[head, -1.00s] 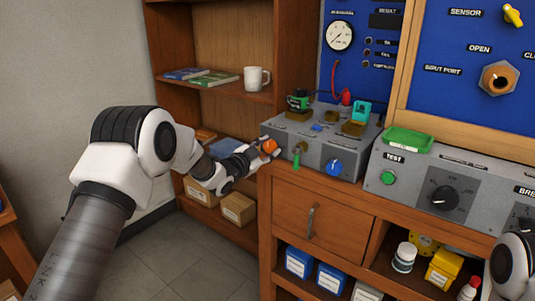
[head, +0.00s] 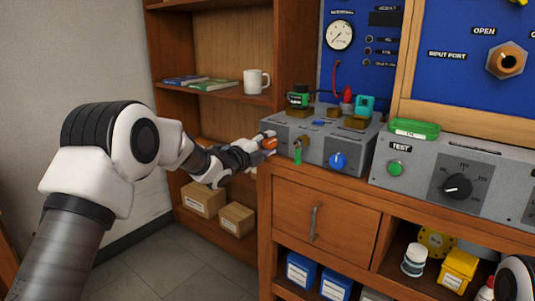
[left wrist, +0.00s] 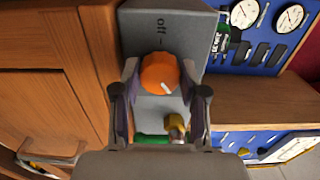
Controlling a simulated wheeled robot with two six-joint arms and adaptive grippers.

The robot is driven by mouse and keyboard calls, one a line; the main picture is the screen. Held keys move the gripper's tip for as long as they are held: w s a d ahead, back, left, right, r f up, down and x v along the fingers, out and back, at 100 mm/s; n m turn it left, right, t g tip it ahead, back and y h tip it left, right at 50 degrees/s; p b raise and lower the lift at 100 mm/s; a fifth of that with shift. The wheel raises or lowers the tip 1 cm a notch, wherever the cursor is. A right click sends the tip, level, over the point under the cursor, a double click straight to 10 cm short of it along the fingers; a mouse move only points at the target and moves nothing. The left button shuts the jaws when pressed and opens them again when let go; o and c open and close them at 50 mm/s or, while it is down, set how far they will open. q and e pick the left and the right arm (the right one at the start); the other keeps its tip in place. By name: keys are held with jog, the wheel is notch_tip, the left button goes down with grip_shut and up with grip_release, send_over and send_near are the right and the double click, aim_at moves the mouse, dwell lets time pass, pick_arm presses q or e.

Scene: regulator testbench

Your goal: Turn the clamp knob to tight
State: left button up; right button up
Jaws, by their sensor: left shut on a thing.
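The orange clamp knob (head: 269,143) is on the left end of the front face of the grey bench unit (head: 314,148). It also shows in the left wrist view (left wrist: 158,72), with a white pointer line on its face and the word "off" printed beside it. My left gripper (left wrist: 160,76) has one finger on each side of the knob and is shut on it. In the head view my left gripper (head: 266,142) reaches the knob from the left and partly hides it. My right gripper is out of view.
A green lever (head: 298,151) and a blue knob (head: 338,160) sit right of the orange knob on the same face. A drawer (head: 324,222) is below. A shelf with a white mug (head: 257,81) stands behind my left arm. A test unit (head: 455,180) is at right.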

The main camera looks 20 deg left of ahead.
pick_arm(q)
jog(key=m+b, duration=0.4)
jog(key=shift+f, duration=0.35)
jog(key=shift+r+m+b, duration=0.2)
jog(key=shift+m+b, duration=1.2)
jog(key=shift+b, duration=0.05)
jog(key=o, duration=0.9)
jog(key=shift+c, duration=0.2)
jog(key=shift+r, duration=0.1)
jog(key=v, duration=1.2)
